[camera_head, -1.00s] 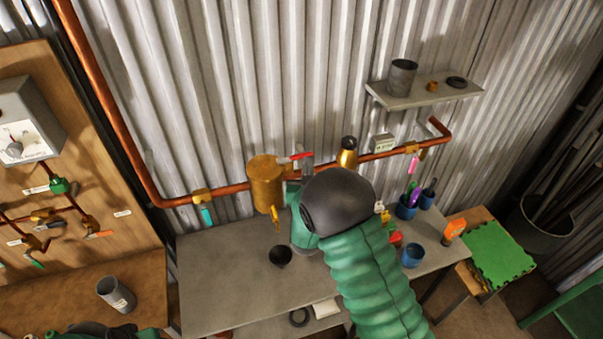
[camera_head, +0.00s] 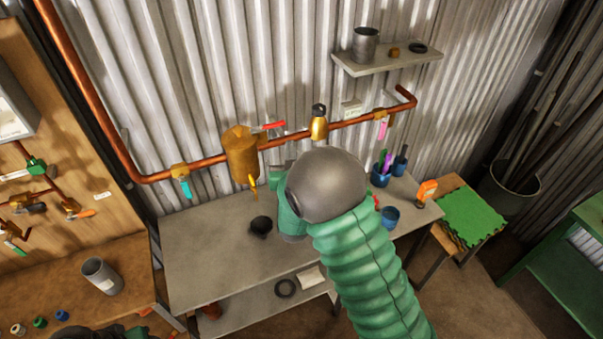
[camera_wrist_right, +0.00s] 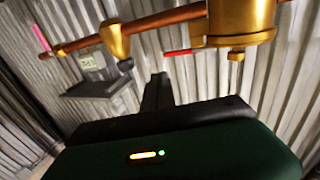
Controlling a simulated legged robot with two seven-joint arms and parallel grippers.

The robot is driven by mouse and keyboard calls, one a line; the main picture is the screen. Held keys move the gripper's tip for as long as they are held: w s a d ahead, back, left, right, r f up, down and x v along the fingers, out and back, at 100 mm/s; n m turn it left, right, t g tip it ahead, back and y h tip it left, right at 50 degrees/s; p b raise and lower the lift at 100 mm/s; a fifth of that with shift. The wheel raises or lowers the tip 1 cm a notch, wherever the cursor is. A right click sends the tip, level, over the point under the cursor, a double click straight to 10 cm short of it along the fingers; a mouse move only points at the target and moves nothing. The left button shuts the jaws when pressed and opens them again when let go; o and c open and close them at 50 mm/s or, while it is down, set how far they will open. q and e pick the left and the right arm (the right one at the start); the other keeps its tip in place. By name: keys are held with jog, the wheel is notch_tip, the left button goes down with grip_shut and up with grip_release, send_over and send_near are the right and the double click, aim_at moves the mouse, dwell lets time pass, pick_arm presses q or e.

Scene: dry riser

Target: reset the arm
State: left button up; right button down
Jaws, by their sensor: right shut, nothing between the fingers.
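My right arm, with a ribbed green sleeve and a grey dome, reaches over the grey workbench (camera_head: 215,255) in the head view. Its gripper is mostly hidden behind the dome there. In the right wrist view the dark fingers of my right gripper (camera_wrist_right: 158,90) are together and empty. They point toward the corrugated wall, below the copper pipe (camera_wrist_right: 165,20) and a brass fitting (camera_wrist_right: 240,20), with a gap that I cannot judge. My left gripper cannot be made out; only dark green parts of mine show at the lower left edge.
A brass pot (camera_head: 240,155) and a gold valve (camera_head: 319,122) sit along the pipe. A dark cup (camera_head: 260,227) and blue cups (camera_head: 389,217) stand on the bench. A wall shelf (camera_head: 390,62) is above right. A green-topped stool (camera_head: 470,217) stands at right.

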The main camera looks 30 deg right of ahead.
jog(key=s+f+b, duration=0.1)
jog(key=s+b, duration=0.1)
jog(key=s, duration=0.4)
jog(key=s+a+f+n+g+y+b, duration=0.1)
jog(key=s+a+f+g+y+b, duration=0.2)
jog(key=f, duration=0.4)
jog(key=s+a+f+n+g+y+b, duration=0.1)
jog(key=a+f+n+g+y+b, duration=0.1)
jog(key=a+f+g+y, duration=0.4)
pick_arm(q)
jog(key=b+x, duration=0.2)
jog(key=x, duration=0.8)
jog(key=shift+s+d+f, duration=0.3)
pick_arm(e)
jog(key=s+f+n+g, duration=0.1)
jog(key=s+f+g, duration=0.1)
jog(key=s, duration=0.6)
jog(key=s+f+n+g+h, duration=0.1)
jog(key=s+f+g, duration=0.1)
jog(key=s+f, duration=0.3)
jog(key=s, duration=0.3)
jog(key=shift+g, duration=0.4)
pick_arm(q)
jog(key=shift+s, duration=0.15)
pick_arm(e)
jog(key=shift+a, duration=0.15)
pick_arm(q)
jog(key=shift+d, duration=0.15)
